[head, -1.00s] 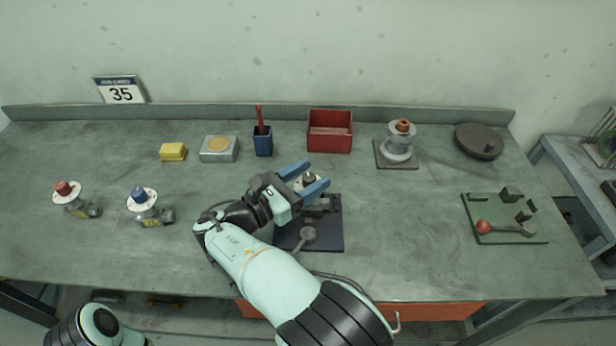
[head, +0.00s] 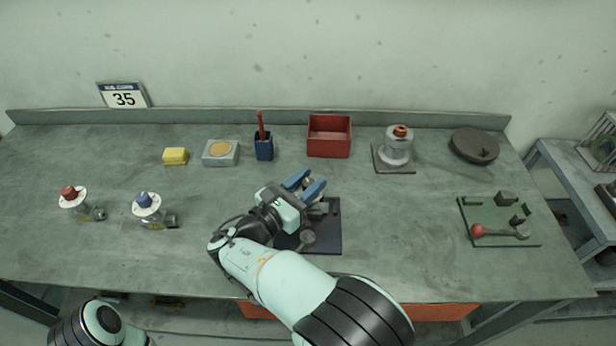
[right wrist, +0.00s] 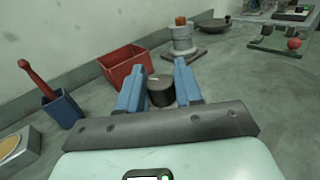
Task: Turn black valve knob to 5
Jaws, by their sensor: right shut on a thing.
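The black valve knob (right wrist: 160,91) shows between the two blue fingers of my right gripper (right wrist: 159,84) in the right wrist view. In the head view my right gripper (head: 306,184) is at the valve on the dark base plate (head: 325,240), with its fingers shut on the knob from both sides. The fingers cover much of the knob, and its pointer and any scale numbers cannot be read. My left gripper is outside the view.
Valves with a red knob (head: 70,193) and a blue knob (head: 144,200) stand at the left. Behind are a blue cup (head: 264,149), a red bin (head: 329,146) and a grey flanged part (head: 397,150). A green tray (head: 485,238) lies right.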

